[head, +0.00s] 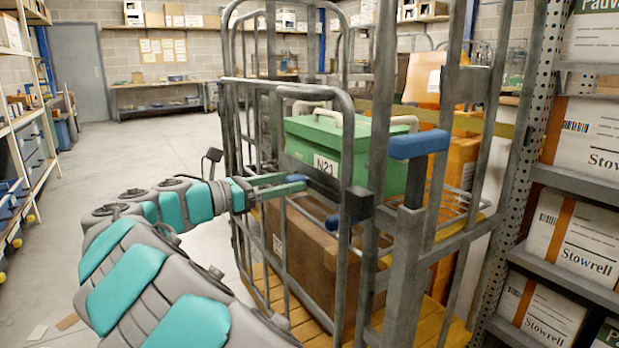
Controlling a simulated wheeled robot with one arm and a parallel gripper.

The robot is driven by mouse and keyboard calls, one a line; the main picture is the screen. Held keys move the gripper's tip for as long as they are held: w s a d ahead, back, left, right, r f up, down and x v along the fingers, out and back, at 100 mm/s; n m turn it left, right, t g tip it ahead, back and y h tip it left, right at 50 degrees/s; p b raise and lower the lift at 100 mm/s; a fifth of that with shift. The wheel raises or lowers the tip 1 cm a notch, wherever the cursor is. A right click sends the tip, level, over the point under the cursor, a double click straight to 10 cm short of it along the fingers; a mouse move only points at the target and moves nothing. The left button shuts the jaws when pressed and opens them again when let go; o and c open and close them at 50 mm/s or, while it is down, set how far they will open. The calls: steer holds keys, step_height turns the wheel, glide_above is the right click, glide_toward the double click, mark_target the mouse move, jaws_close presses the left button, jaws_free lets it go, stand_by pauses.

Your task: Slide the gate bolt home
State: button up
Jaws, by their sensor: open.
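The grey tubular gate (283,265) is on the front of a roll cage. A dark block (359,203) sits at the gate's right edge. A blue grip (337,222) shows just left of this block and looks like the bolt's handle, partly hidden by the bars. My gripper (296,183) is open, its fingers pointing right at the gate bars, short of the blue grip and a little above it. I cannot tell whether a finger touches a bar. The bolt's rod and its socket cannot be made out.
A green box (328,143) marked N21 stands in the cage above a brown carton (312,250). A blue-capped bar (420,143) sticks out at the cage's right post. A rack with Stowrell boxes (573,238) is close on the right.

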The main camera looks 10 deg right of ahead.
mark_target(307, 177)
steer(key=x, duration=0.5)
steer(key=shift+w+d, duration=0.15)
steer(key=shift+d, duration=0.15)
jaws_close()
stand_by(1.1)
